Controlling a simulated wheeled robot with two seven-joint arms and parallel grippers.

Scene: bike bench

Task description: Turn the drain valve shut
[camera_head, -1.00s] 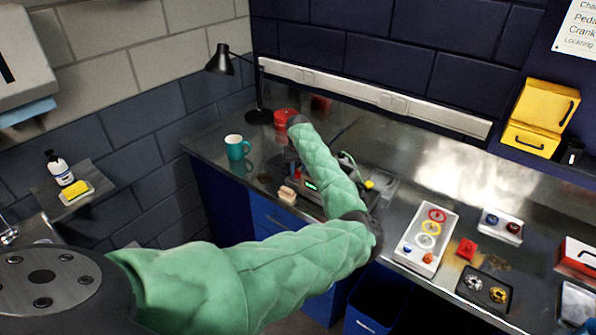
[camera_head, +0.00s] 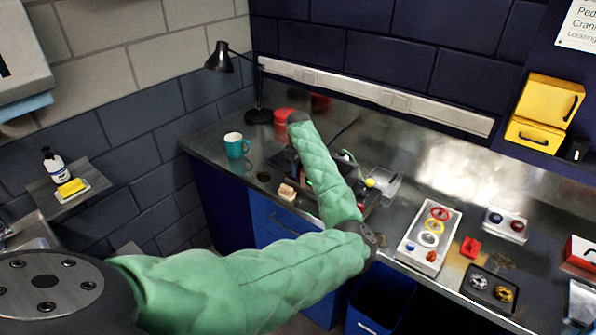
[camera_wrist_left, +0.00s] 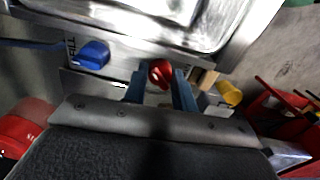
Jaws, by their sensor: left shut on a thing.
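In the left wrist view, a red valve handle (camera_wrist_left: 159,73) sits at the front of a metal basin (camera_wrist_left: 125,22). My left gripper (camera_wrist_left: 160,82) has its two blue fingers on either side of the red handle, shut on it. A blue handle (camera_wrist_left: 93,55) stands to the left, beside lettering that seems to read "FILL". The drain label is not readable. In the head view, my green-sleeved left arm covers most of the bench unit, and the fingers are hidden. My right gripper is not in view.
A teal mug (camera_head: 236,146) and a red canister (camera_head: 285,118) stand left of the arm. A white tray with rings (camera_head: 408,246), a dark parts tray (camera_head: 470,295) and a red block (camera_head: 470,247) lie to the right. A yellow piece (camera_wrist_left: 229,93) is close right of the gripper.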

